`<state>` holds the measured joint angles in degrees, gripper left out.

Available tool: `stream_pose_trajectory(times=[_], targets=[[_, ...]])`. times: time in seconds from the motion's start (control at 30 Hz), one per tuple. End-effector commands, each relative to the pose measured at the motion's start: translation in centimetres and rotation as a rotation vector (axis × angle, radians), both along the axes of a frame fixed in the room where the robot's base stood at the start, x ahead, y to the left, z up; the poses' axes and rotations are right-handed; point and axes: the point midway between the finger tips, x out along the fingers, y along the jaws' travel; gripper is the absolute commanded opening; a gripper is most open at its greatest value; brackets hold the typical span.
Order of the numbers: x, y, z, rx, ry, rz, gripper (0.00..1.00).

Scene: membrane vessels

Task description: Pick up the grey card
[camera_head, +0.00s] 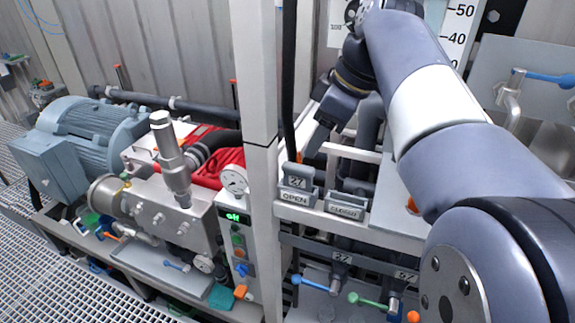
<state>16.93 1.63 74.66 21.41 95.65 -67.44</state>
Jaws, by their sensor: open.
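The grey card (297,177), marked 27, stands upright in the holder labelled OPEN (296,197). My gripper (304,157) points down and left just above the card. A small orange spot shows at its tip. The jaws are open and seem empty, but the fingers are small and dark here. I cannot tell whether they touch the card or are apart from it.
A second holder labelled CLOSED (345,209) sits right of the first on the pale frame. A pale upright post (262,80) and a black hose (288,80) stand close left of my gripper. Valves with blue (310,284) and green handles (368,301) are below.

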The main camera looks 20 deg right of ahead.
Motion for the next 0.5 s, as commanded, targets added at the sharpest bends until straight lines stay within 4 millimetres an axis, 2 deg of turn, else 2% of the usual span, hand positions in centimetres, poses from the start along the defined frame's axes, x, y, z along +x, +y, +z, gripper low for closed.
stream_pose_trajectory(times=[0.2, 0.5], targets=[[0.7, 1.2, -3.2, 0.001, 0.003, 0.0, 0.44], [1.2, 2.0, -5.6, 0.0, 0.005, -0.001, 0.44]])
